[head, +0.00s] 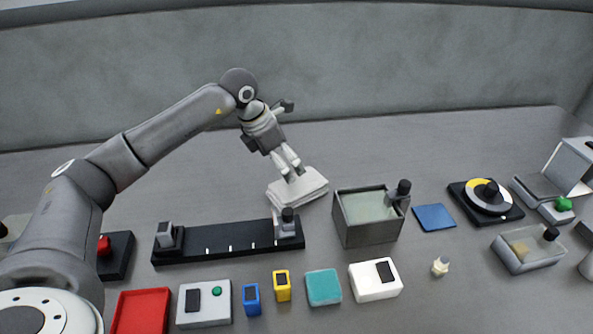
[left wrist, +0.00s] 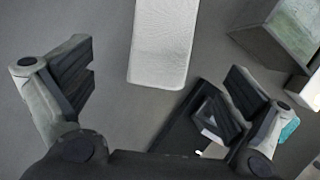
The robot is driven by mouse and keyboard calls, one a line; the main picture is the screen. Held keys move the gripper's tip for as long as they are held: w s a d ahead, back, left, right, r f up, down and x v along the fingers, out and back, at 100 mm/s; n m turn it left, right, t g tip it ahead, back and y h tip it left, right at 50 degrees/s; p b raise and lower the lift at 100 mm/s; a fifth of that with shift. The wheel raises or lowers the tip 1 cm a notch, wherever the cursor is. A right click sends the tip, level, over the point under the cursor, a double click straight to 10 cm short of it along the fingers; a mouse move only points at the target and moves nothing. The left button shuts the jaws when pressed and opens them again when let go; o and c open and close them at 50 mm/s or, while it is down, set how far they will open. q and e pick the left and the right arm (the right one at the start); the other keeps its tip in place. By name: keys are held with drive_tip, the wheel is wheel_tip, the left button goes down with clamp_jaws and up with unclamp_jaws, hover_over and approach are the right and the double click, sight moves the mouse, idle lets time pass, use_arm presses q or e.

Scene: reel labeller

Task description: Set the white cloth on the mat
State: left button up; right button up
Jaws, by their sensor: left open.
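The white cloth (head: 310,190) lies folded on the table behind the black rail. It also shows in the left wrist view (left wrist: 162,42), near the top centre, ahead of the fingers. My left gripper (head: 291,172) is directly above the cloth's left part in the head view, fingers pointing down. In the left wrist view the left gripper (left wrist: 158,86) has its fingers wide apart with nothing held. Whether the fingertips touch the cloth is unclear. A flat blue square, apparently the mat (head: 434,217), lies bare to the right of the grey bin. My right gripper is not in view.
The open grey bin (head: 367,236) with a dark knob stands between cloth and mat. The black rail (head: 230,249) lies in front of the cloth. A round dial (head: 487,197) and a clear box (head: 528,250) are right of the mat. The table behind is clear.

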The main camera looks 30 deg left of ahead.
sight(296, 183)
use_arm(q)
drive_tip(key=shift+w+f, duration=0.2)
drive_tip(key=x, duration=0.4)
drive_tip(key=shift+s+d+p, duration=0.2)
drive_tip(key=shift+d+p, duration=0.1)
drive_tip(key=shift+p, duration=0.05)
drive_tip(key=shift+w+f, duration=0.15)
drive_tip(key=shift+f, duration=0.2)
drive_tip(key=p+x, duration=0.1)
drive_tip(key=x, duration=0.3)
drive_tip(key=shift+w+d+f+p, duration=0.1)
drive_tip(key=shift+p, duration=0.2)
drive_tip(key=shift+w+f, duration=0.15)
drive_tip(key=shift+f, duration=0.3)
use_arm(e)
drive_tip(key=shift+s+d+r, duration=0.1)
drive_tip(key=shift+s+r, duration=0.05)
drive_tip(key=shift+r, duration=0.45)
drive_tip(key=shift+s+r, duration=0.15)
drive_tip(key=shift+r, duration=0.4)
use_arm(q)
drive_tip(key=c, duration=1.1)
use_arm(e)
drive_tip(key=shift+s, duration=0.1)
